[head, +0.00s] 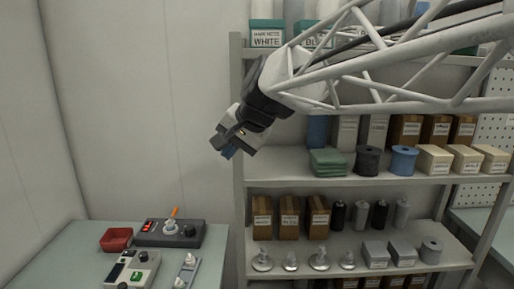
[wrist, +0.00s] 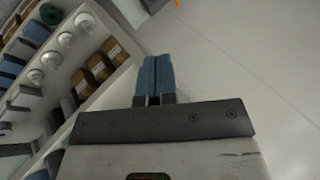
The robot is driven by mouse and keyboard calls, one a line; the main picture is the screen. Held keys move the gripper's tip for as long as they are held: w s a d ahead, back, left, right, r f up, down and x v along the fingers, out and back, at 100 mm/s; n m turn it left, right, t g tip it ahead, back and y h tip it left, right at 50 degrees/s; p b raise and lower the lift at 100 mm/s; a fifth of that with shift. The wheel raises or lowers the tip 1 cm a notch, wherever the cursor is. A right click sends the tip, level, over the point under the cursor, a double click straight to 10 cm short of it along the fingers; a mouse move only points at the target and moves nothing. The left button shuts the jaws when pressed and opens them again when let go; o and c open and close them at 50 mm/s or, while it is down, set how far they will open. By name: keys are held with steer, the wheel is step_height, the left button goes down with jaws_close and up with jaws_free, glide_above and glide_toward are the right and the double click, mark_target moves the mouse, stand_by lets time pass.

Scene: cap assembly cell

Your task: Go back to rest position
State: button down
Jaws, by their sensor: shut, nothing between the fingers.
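My gripper (head: 226,152) hangs in the air in front of the shelf's left post in the head view, tilted down to the left. In the wrist view its two blue fingers (wrist: 154,76) lie together, shut with nothing between them. It is well above the table (head: 215,240) at the lower left and touches nothing. My arm reaches in from the upper right.
A shelf rack (head: 238,170) with boxes, spools and bottles stands behind and right of my gripper. On the table are a red bin (head: 116,240), a dark device (head: 170,233) and a light device (head: 132,270). The air left of my gripper is free.

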steer(key=s+d+f+n+h, duration=0.1)
steer(key=s+d+f+h, duration=0.2)
steer(key=s+d+f, duration=0.6)
steer(key=s+d+f+n+g+h, duration=0.1)
steer(key=s+d+f+n+h, duration=0.1)
steer(key=s+d+f, duration=0.8)
steer(key=s+d+h, duration=0.1)
steer(key=s+d, duration=0.4)
steer(key=shift+d+g, duration=0.15)
steer(key=shift+g, duration=0.15)
steer(key=c, duration=1.8)
jaws_free()
steer(key=shift+w+r, duration=0.1)
steer(key=shift+c, duration=0.2)
